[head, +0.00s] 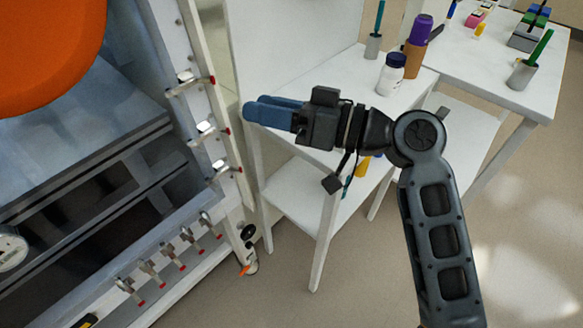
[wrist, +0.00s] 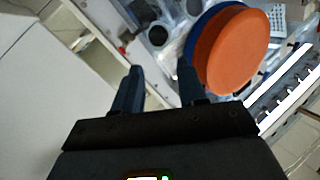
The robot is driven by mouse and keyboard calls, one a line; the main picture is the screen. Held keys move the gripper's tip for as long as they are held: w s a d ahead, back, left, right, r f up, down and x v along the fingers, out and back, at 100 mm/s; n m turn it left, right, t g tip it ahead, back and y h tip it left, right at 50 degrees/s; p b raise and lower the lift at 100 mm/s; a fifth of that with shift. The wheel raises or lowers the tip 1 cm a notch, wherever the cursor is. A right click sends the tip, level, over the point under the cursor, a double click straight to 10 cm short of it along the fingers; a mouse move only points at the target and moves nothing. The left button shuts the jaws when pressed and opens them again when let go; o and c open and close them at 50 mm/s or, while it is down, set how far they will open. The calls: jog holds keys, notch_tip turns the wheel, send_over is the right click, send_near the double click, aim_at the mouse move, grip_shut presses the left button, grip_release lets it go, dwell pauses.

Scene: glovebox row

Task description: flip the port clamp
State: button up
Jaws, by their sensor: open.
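The glovebox front at the left of the head view has a large orange round port cover (head: 45,50). In the wrist view the orange cover (wrist: 236,50) has a blue rim and lies right of my fingers. Several metal toggle clamps with red tips line the window frame, including one on the side rail (head: 205,132) and one on the bottom rail (head: 150,272). I cannot tell which one is the port clamp. My gripper (head: 250,107) is open and empty, pointing left toward the side rail. Its two fingers are apart in the wrist view (wrist: 159,72), touching nothing visible.
A white table (head: 305,65) stands below and behind my gripper, with a white bottle (head: 391,75), a purple-topped bottle (head: 417,40) and a pen holder (head: 373,46). Another white table (head: 480,65) is at the upper right. The floor at lower right is clear.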

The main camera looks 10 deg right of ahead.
jog(key=s+d+f+m+t+h, duration=0.2)
jog(key=s+f+m+h, duration=0.1)
jog(key=f, duration=0.5)
jog(key=shift+s+m+t+h, duration=0.3)
jog(key=shift+s+m, duration=0.3)
jog(key=shift+s, duration=0.05)
